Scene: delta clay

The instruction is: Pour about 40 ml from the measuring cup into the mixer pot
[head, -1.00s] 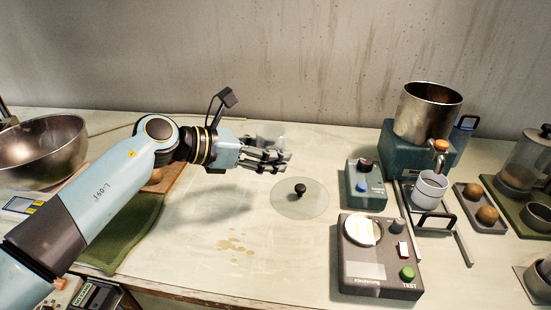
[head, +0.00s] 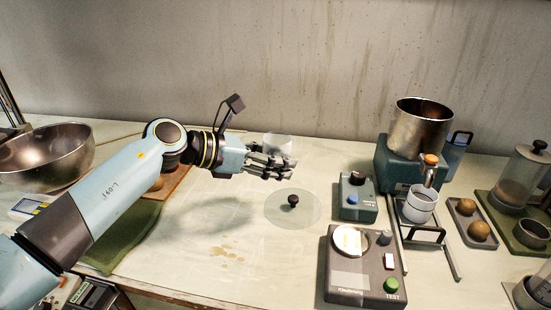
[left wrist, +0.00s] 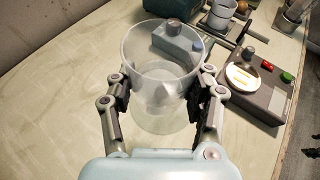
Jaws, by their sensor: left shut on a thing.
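The measuring cup (head: 279,144) is a clear, see-through cup. My left gripper (head: 272,164) is shut on it and holds it upright above the bench, left of the mixer. In the left wrist view the cup (left wrist: 162,50) sits between the fingers of the left gripper (left wrist: 160,97), its open rim facing the camera. I cannot make out a liquid level in it. The mixer pot (head: 420,130) is a steel pot, open at the top, on a teal base (head: 399,172) at the back right. Its inside bottom is hidden. My right gripper is not in view.
A glass lid with a black knob (head: 292,201) lies below the cup. A small control box (head: 356,197) and a dark scale-like box (head: 352,280) stand before the mixer. A white mug (head: 421,204) stands under the pot's spout. A steel bowl (head: 45,160) is far left.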

